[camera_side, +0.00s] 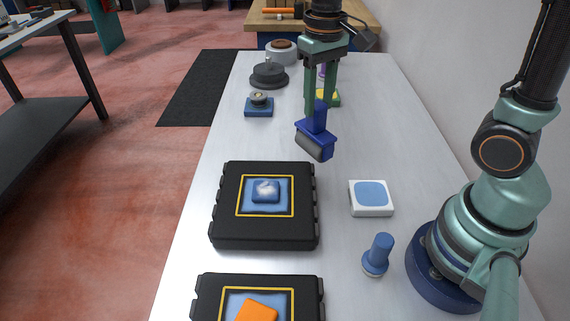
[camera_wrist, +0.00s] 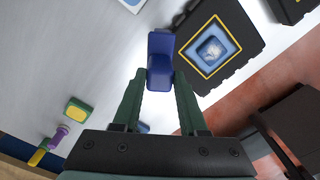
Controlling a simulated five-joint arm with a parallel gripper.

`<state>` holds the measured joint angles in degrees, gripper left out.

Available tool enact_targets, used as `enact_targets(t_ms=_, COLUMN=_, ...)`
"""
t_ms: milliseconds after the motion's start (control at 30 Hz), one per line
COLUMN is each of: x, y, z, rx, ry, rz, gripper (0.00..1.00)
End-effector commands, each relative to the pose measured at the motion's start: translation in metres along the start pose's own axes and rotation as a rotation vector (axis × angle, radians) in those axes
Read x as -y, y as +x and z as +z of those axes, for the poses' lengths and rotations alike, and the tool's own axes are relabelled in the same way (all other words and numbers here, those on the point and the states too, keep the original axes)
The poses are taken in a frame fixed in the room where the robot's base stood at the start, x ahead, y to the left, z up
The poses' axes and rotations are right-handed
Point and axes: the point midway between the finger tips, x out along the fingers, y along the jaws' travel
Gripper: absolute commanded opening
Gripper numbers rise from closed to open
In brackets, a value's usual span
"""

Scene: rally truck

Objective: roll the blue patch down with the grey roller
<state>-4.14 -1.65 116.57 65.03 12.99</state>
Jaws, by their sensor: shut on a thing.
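My gripper (camera_side: 322,108) is shut on the blue handle of the roller (camera_side: 315,140). In the wrist view the blue handle (camera_wrist: 160,62) stands between the two green fingers. The blue patch (camera_side: 266,190) lies inside a yellow-outlined square on a black case (camera_side: 264,240), with a whitish area on it. The patch also shows in the wrist view (camera_wrist: 211,50). The roller is apart from it.
A white block with a blue pad (camera_side: 371,196) and a blue peg-shaped tool (camera_side: 377,255) stand right of the case. A second black case (camera_side: 205,300) holds an orange piece (camera_side: 250,311). Dark round items (camera_side: 269,75) and a yellow-green block (camera_side: 331,98) stand farther back.

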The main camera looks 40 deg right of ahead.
Motion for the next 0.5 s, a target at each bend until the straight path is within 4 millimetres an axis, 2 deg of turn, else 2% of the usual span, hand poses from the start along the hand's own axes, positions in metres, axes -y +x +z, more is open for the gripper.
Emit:
enact_targets(t_ms=300, x=0.063, y=-0.049, z=0.004, rx=-0.007, ry=0.346, rz=-0.004, gripper=0.00)
enact_targets(t_ms=500, x=0.090, y=-0.073, z=0.014, rx=-0.006, ry=0.530, rz=-0.005, gripper=0.00)
